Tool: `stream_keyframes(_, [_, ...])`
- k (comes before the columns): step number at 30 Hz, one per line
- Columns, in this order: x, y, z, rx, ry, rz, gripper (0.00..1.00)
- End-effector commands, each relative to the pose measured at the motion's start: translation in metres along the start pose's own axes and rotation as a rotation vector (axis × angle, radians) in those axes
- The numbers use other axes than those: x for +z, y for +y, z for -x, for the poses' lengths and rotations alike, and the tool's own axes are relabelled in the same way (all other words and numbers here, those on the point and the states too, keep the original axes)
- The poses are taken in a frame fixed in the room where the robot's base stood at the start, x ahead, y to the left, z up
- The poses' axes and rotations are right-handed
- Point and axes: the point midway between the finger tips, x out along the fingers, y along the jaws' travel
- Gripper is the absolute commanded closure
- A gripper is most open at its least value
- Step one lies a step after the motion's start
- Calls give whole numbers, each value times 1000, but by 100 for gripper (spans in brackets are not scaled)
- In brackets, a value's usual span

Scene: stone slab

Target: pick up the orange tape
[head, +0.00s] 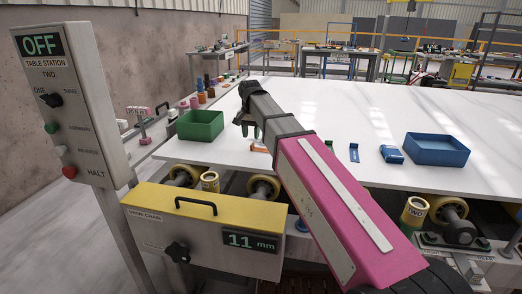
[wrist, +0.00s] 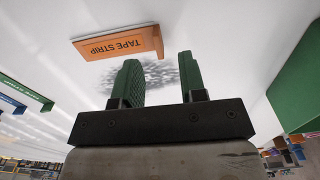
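The orange tape (wrist: 112,46) is a flat orange strip marked TAPE STRIP, with a short bent end on its right. In the wrist view it lies on the white slab (wrist: 215,40) just beyond the fingertips, mostly ahead of the left finger. My gripper (wrist: 157,62) is open, with two green fingers apart and only bare slab and a shadow between them. In the head view my gripper (head: 249,130) is low over the slab. A small part of the orange tape (head: 258,147) shows just below it there, partly hidden by my arm.
A green bin (head: 201,126) stands left of my gripper. A blue bin (head: 436,150) stands at the right, with small blue pieces (head: 391,154) beside it. A control panel (head: 62,98) rises at the left. The slab's far middle is clear.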

Motion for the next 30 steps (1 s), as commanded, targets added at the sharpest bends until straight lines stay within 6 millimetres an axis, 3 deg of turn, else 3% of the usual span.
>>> stream_keyframes(12, [-7, 2, -45, 1, -1, 0, 62])
stream_keyframes(20, [-8, 2, -49, 0, 0, 0, 62])
stream_keyframes(21, [-8, 2, -49, 0, 0, 0, 68])
stream_keyframes(24, [-8, 2, -49, 0, 0, 0, 100])
stream_keyframes(30, [-8, 2, -49, 0, 0, 0, 100])
